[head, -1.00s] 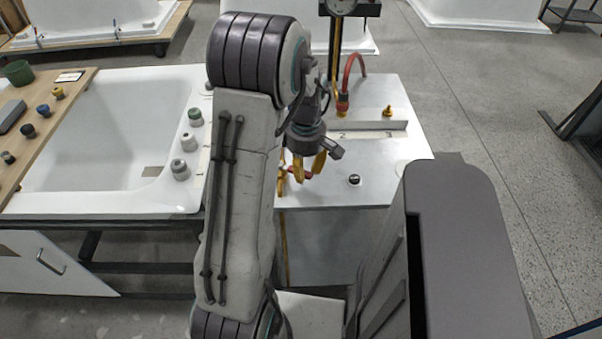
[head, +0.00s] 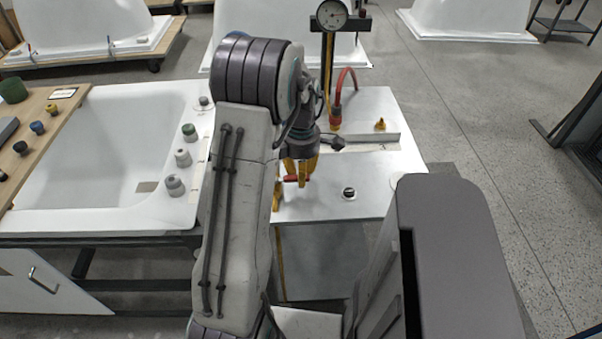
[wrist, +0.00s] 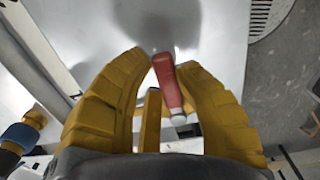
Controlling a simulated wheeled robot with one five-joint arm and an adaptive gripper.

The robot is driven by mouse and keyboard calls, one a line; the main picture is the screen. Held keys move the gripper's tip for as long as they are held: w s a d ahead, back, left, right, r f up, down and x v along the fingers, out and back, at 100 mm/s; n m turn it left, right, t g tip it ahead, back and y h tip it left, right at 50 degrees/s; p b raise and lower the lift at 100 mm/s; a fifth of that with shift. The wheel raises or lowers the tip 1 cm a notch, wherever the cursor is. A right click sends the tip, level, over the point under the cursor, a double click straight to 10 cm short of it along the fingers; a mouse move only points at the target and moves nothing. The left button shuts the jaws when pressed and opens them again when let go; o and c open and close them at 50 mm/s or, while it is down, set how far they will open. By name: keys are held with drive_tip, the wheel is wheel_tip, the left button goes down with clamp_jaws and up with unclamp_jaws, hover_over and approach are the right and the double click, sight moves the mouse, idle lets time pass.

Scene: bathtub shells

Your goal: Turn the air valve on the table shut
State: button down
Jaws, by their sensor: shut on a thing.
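The air valve's red handle (head: 291,179) shows at the near left of the white table (head: 325,207). Its yellow body is partly hidden by my arm and fingers. In the wrist view the red handle (wrist: 170,84) lies between my two yellow fingers, with a pale tip toward the palm. My gripper (head: 300,168) is shut on this handle; it also shows in the wrist view (wrist: 163,75). The right finger lies against the handle in that view. How far the valve is turned I cannot tell.
A red hose (head: 343,88) and a gauge (head: 332,15) on a post stand at the back. A yellow fitting (head: 380,125) stands near a raised strip. A dark round fitting (head: 349,194) sits right of the gripper. The white tub (head: 110,150) stands left.

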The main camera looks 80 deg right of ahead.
drive_tip(key=shift+f, duration=0.1)
drive_tip(key=c, duration=0.9)
unclamp_jaws()
wheel_tip(320, 180, up, 12)
drive_tip(key=shift+r, duration=0.1)
idle(0.8)
